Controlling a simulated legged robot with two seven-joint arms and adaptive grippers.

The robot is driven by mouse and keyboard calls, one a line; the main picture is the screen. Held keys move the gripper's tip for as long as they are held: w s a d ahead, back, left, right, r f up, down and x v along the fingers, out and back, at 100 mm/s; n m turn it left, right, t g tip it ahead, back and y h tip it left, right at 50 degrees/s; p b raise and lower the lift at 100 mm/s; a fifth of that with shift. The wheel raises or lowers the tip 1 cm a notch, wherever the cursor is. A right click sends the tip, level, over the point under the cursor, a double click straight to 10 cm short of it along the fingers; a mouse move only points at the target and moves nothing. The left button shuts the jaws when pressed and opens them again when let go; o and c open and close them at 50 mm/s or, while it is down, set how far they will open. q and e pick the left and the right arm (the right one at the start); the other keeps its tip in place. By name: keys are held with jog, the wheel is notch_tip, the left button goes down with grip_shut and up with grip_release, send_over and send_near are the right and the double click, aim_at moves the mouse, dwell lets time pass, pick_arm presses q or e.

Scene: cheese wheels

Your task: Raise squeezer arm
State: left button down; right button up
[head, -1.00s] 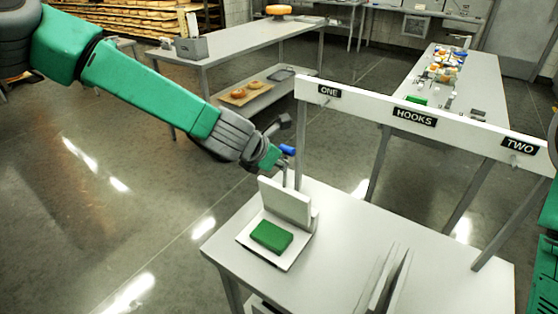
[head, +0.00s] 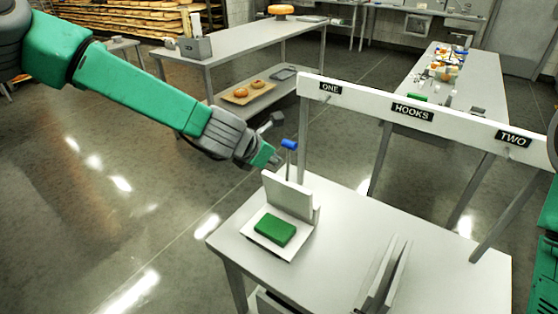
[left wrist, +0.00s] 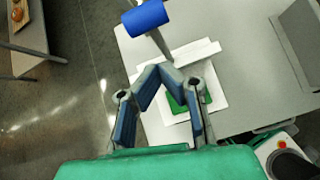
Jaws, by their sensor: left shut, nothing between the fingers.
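The squeezer has a white base plate (head: 262,246) with a green block (head: 274,231) on it. Its white upper plate (head: 287,196) stands upright behind the block. A grey lever with a blue handle (head: 289,144) points up behind that plate. In the left wrist view the blue handle (left wrist: 146,17) is beyond my fingertips. My left gripper (head: 274,161) is just left of the lever, apart from the handle. In the left wrist view its fingertips (left wrist: 158,72) meet, with nothing between them. They partly hide the green block and plate. My right gripper is not in view.
The squeezer stands on a grey table (head: 340,232). A white beam (head: 440,118) labelled ONE, HOOKS and TWO spans the table's back. Two upright plates (head: 385,277) stand at the table's front. Another table (head: 250,42) stands behind, with open floor between.

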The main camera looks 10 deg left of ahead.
pick_arm(q)
jog(key=shift+s+a+r, duration=0.65)
jog(key=shift+s+r, duration=0.45)
jog(key=shift+r, duration=3.75)
jog(key=s+a+f+m+g+y+b, duration=0.15)
jog(key=s+f+m, duration=0.3)
jog(key=f, duration=0.55)
jog(key=s+a+f+m+g+b, duration=0.1)
jog(key=s+a+f+m+b, duration=0.2)
jog(key=s+f, duration=0.5)
jog(key=s+f+m+g+y+b, duration=0.1)
jog(key=s+f+m+b, duration=0.35)
jog(key=f, duration=0.75)
jog(key=s+a+f+m+g+b, duration=0.2)
jog(key=s+a+f+m+b, duration=0.1)
jog(key=s+f+m, duration=0.5)
jog(key=s+a+f+m+g+y+b, duration=0.1)
jog(key=s+a+f+m, duration=0.3)
jog(key=s+f+m, duration=0.4)
jog(key=s+m+g+b, duration=0.1)
jog(key=s+m, duration=0.1)
jog(key=s, duration=0.3)
jog(key=shift+a+b, duration=0.25)
jog(key=shift+b, duration=0.15)
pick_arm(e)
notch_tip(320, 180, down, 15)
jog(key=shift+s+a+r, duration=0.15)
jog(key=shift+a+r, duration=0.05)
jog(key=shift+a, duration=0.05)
